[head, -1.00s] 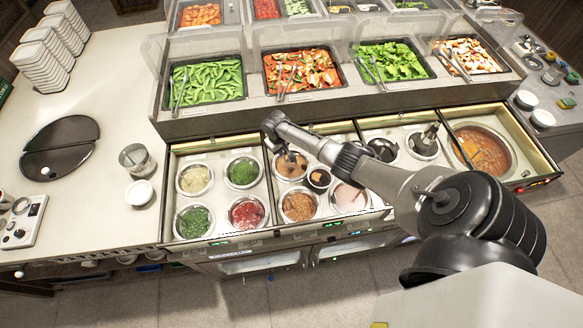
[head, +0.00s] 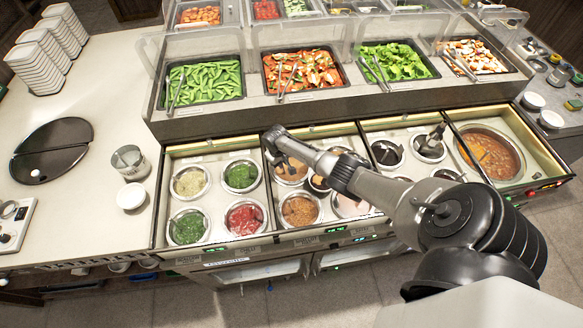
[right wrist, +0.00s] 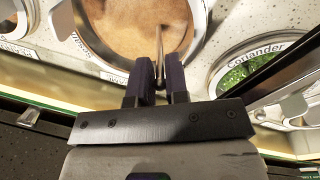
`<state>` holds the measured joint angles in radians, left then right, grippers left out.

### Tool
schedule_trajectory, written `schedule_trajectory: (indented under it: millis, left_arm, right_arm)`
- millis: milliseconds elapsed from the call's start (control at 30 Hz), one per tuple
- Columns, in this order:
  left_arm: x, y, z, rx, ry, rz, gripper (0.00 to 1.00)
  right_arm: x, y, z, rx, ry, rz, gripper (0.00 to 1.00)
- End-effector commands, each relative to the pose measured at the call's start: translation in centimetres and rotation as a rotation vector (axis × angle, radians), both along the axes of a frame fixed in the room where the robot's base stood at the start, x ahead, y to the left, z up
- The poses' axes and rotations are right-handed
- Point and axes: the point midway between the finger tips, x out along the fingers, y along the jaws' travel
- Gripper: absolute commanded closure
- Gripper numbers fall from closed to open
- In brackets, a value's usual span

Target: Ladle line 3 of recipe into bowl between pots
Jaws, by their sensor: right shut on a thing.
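My right gripper (head: 283,165) reaches over the pot of tan sauce (head: 293,176) in the middle well. In the right wrist view my fingers (right wrist: 160,88) are shut on a thin upright ladle handle (right wrist: 159,50). The ladle's lower end is not clear and seems hidden in or over the tan sauce (right wrist: 125,25). A small bowl (head: 318,183) stands between the pots, partly covered by my arm. I see no readable recipe. My left gripper is out of view.
A green pot labelled Coriander (right wrist: 250,70) is beside the gripper. Pots of red (head: 245,218), orange-brown (head: 301,210) and pale pink sauce (head: 347,207) stand nearby. Metal well dividers and the raised food counter (head: 300,110) border the space. The left counter (head: 95,200) has free room.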

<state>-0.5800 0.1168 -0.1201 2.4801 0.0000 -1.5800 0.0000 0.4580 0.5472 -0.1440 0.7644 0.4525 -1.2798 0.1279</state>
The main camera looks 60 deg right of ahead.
Motion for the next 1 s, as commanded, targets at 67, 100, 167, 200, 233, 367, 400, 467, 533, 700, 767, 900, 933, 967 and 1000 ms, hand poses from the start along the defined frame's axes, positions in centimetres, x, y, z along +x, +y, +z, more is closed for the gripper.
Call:
schedule_trajectory:
  millis: [67,100,167,200,233,367,400,467,533,700,767,900,933,967,1000]
  left_arm:
    - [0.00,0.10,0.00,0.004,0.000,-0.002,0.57]
    - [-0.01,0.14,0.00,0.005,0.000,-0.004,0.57]
    - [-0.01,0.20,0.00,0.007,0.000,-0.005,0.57]
    - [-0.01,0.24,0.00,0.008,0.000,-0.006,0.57]
    - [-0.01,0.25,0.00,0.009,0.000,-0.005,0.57]
    - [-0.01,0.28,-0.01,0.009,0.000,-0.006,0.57]
    - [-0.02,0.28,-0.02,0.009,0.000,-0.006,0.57]
    - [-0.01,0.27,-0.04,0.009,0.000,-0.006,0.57]
    - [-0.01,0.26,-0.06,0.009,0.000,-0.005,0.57]
    - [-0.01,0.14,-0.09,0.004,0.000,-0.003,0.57]
    - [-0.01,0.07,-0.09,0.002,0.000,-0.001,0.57]
    - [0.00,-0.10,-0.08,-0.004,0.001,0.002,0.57]
    - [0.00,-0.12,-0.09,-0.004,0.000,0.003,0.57]
    - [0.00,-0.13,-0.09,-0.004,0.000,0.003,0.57]
    - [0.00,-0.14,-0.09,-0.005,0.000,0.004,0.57]
  right_arm:
    - [0.03,0.00,0.02,0.000,0.000,0.000,1.00]
    - [0.02,0.00,0.03,0.000,0.000,0.000,1.00]
    - [0.03,0.00,0.03,0.000,0.000,0.000,1.00]
    - [0.02,0.00,0.03,0.000,0.000,0.000,1.00]
    - [0.02,0.00,0.03,0.000,0.000,0.000,1.00]
    - [0.02,0.00,0.00,0.000,0.000,0.000,1.00]
    - [0.02,0.01,-0.03,0.000,0.000,0.000,1.00]
    - [0.02,0.00,-0.09,0.000,0.000,0.000,1.00]
    - [0.02,0.00,-0.18,0.000,0.000,0.000,1.00]
    - [0.03,-0.01,-0.35,0.000,-0.001,0.000,1.00]
    - [0.02,0.00,-0.37,0.000,-0.001,0.001,1.00]
    - [0.00,0.01,-0.41,0.000,0.000,0.001,1.00]
    - [0.00,0.01,-0.42,0.000,0.000,0.001,0.83]
    - [0.00,0.01,-0.42,0.000,0.000,0.001,0.80]
    - [-0.01,0.01,-0.43,0.000,0.000,0.001,0.77]
